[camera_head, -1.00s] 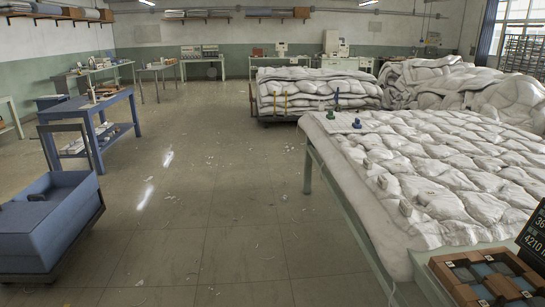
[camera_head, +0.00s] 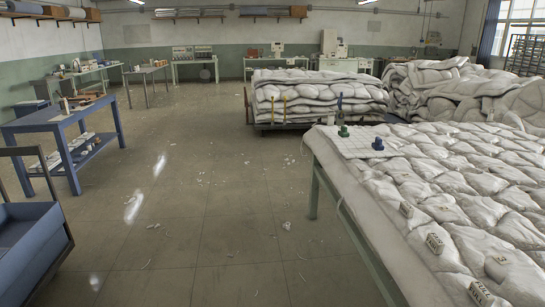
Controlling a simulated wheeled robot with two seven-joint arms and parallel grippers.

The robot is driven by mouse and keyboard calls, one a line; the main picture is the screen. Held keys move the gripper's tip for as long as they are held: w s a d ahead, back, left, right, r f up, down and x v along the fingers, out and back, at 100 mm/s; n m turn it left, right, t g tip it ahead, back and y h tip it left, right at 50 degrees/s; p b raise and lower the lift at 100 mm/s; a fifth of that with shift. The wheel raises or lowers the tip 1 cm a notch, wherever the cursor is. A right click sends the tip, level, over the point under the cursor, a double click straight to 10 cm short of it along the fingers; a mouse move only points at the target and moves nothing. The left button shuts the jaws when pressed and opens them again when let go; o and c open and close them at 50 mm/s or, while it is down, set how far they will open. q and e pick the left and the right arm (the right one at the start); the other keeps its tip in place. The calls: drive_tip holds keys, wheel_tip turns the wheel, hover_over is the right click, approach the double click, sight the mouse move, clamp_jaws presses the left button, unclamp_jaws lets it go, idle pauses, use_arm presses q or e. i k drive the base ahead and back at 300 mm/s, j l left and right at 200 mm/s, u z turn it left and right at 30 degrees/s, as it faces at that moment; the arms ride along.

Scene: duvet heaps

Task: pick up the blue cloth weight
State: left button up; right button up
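Neither of my grippers is in the head view.
Stacked duvets (camera_head: 318,90) lie on a low cart beyond the table. Several small labelled blocks (camera_head: 434,243) lie on the quilt. A blue bench (camera_head: 62,122) and a blue cart (camera_head: 28,240) stand at left. The scrap-strewn floor (camera_head: 215,215) between is open.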

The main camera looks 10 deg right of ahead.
sight(377, 145)
drive_tip(key=i+j+z, duration=0.2)
drive_tip(key=i, duration=0.3)
drive_tip(key=i+j+z, duration=0.1)
drive_tip(key=i+z, duration=0.15)
drive_tip(key=i, duration=0.2)
drive_tip(key=i+j+z, duration=0.2)
drive_tip(key=i, duration=0.25)
drive_tip(key=i+j+z, duration=0.3)
drive_tip(key=j+z, duration=0.3)
drive_tip(key=i+j+z, duration=0.2)
drive_tip(key=j+z, duration=0.45)
drive_tip(key=j, duration=0.2)
drive_tip(key=i+j+z, duration=0.1)
drive_tip(key=j+z, duration=0.2)
drive_tip(key=j, duration=0.15)
drive_tip(key=j+z, duration=0.2)
drive_tip(key=j, duration=0.25)
drive_tip(key=k+j+z, duration=0.1)
drive_tip(key=j+z, duration=0.15)
drive_tip(key=j, duration=0.2)
drive_tip(key=k+j+z, duration=0.2)
drive_tip(key=j, duration=0.25)
drive_tip(key=i, duration=0.1)
